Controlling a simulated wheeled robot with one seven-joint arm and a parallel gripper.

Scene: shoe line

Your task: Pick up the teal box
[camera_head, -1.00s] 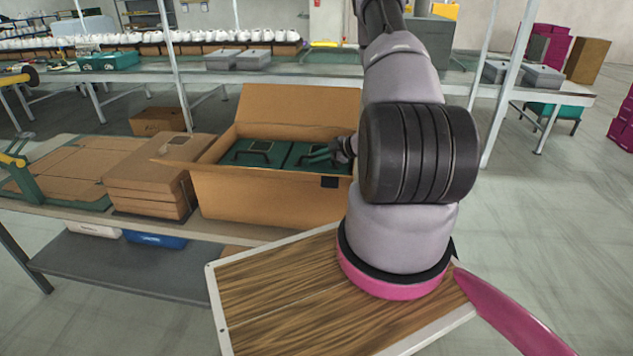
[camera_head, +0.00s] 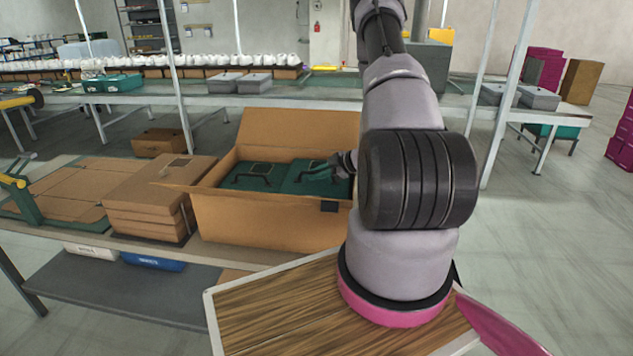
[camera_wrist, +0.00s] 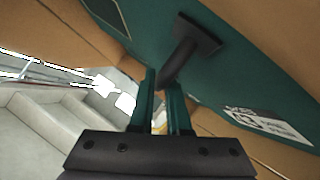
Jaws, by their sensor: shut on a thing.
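Two teal boxes with dark handles lie side by side in an open cardboard carton (camera_head: 265,222). The right teal box (camera_head: 322,187) is at my gripper (camera_head: 334,164), which reaches in over the carton's right part. In the wrist view my gripper's fingers (camera_wrist: 165,88) are closed on the dark handle (camera_wrist: 190,45) of the teal box (camera_wrist: 235,80), whose side carries a white label. The left teal box (camera_head: 252,176) lies beside it. My arm hides the carton's right end.
Flat stacked cardboard boxes (camera_head: 150,205) stand left of the carton on the same bench. A metal table (camera_head: 300,103) with grey boxes and white shoes runs behind. A slanted post (camera_head: 510,95) stands to the right.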

